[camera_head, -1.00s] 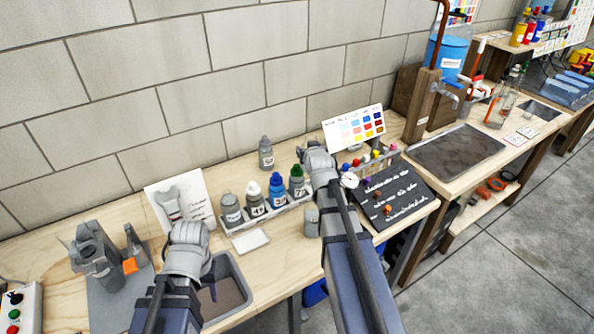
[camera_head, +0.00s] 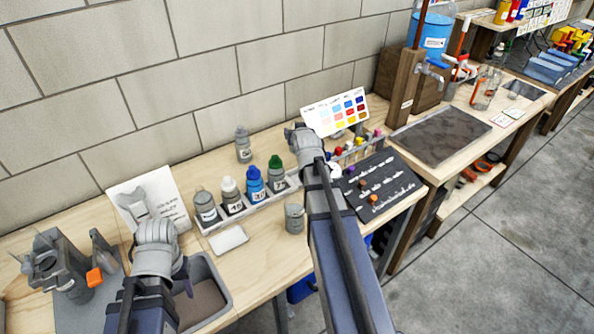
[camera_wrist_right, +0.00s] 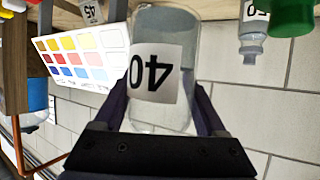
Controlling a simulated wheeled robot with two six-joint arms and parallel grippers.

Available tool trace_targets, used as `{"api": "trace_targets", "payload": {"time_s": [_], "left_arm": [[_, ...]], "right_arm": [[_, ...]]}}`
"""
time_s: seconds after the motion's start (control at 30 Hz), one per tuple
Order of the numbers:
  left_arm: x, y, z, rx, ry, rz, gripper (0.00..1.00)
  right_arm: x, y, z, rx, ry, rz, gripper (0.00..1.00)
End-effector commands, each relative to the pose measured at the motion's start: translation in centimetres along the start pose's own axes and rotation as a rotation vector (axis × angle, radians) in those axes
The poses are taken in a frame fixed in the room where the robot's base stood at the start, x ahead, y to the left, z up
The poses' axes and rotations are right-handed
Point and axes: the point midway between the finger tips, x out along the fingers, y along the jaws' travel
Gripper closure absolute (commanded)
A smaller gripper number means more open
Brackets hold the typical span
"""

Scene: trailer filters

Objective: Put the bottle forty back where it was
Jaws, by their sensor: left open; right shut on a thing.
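The bottle forty (camera_wrist_right: 178,35) is a clear greyish bottle with a white label reading 40. It shows upside down in the right wrist view, between the dark fingers of my right gripper (camera_wrist_right: 160,105), which is shut on it. In the head view my right arm reaches over the bench to the colour chart and hides this bottle. My left gripper (camera_head: 183,279) is open and empty above the grey basin at the bench front; its fingers are mostly hidden by the wrist.
A light rack (camera_head: 232,221) holds a row of bottles with grey, white, blue and green caps. A grey bottle (camera_head: 243,146) stands behind it. A grey cylinder (camera_head: 294,218) stands near the front edge. The colour chart (camera_head: 336,112) and black board (camera_head: 376,190) are to the right.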

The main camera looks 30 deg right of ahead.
Motion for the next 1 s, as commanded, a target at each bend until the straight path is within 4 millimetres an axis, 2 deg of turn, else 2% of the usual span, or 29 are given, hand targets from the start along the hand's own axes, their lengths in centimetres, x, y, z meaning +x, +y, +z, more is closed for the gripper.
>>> {"api": "trace_targets", "payload": {"time_s": [0.03,0.43,0.57,0.8,1.0], "left_arm": [[1.9,0.2,-0.1,0.000,0.000,0.000,0.50],[8.7,0.8,-0.5,0.000,0.000,0.000,0.50],[9.8,0.9,-0.6,0.001,0.000,0.000,0.50],[9.9,0.9,-0.6,0.001,0.000,0.000,0.50],[12.1,1.2,-0.7,0.001,0.000,0.000,0.50]], "right_arm": [[0.8,0.0,1.7,0.000,0.001,0.000,1.00],[3.8,0.0,7.9,0.000,0.001,0.000,1.00],[4.3,0.0,8.9,0.000,0.001,0.000,1.00],[4.3,0.0,9.0,0.000,0.001,0.000,1.00],[5.3,0.0,10.9,0.000,0.001,0.000,1.00]]}}
